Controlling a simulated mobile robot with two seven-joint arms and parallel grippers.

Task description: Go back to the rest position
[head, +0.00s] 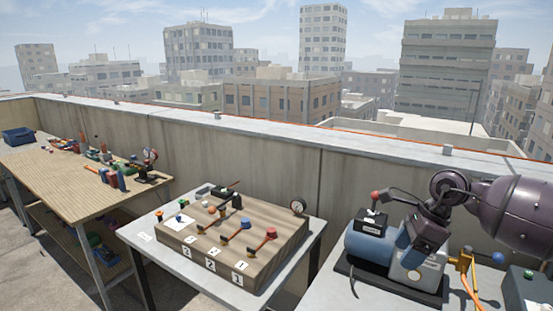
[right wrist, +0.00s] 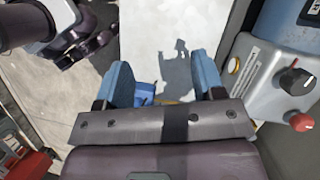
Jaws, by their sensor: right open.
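My right gripper (head: 408,246) comes in from the right in the head view, in front of the blue and grey machine (head: 368,246) on the right table. In the right wrist view its two blue fingers stand apart with an empty gap between them (right wrist: 163,76). A small blue thing (right wrist: 144,92) shows beyond the gap; I cannot tell what it is. The machine's grey panel with a black knob and a red knob (right wrist: 300,122) is right of the fingers, apart from them.
A wooden block with several red and blue handled valves (head: 235,235) stands on the middle table (head: 150,243). A workbench (head: 60,176) with tools and a blue bin (head: 18,136) is at left. A parapet wall (head: 260,150) runs behind.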

